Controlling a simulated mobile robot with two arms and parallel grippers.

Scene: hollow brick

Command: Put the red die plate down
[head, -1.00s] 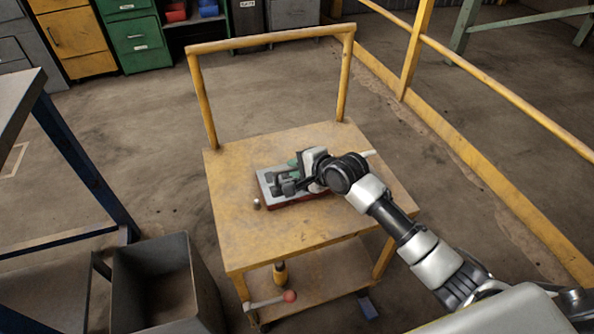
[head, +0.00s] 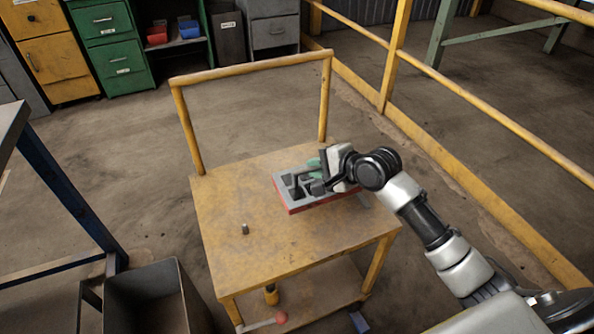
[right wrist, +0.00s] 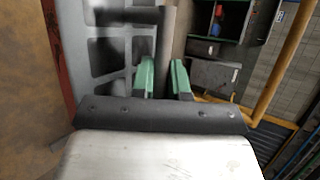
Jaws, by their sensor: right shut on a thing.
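The red die plate (head: 318,202) is a flat block with red sides and a grey top with several openings. My right gripper (head: 316,164) is shut on its far edge in the head view. In the right wrist view the green fingers (right wrist: 164,78) straddle an edge wall of the plate (right wrist: 103,58). The plate is over the back right part of the yellow cart top (head: 225,200) and looks raised off it; the gap is hard to judge. My gripper hides part of the plate. My left gripper is not in view.
A small dark peg (head: 245,229) stands on the cart top, left of the plate. The front and left of the top are otherwise clear. A yellow handle bar (head: 250,73) rises at the cart's back. A grey bin (head: 150,300) and a yellow railing (head: 480,120) flank the cart.

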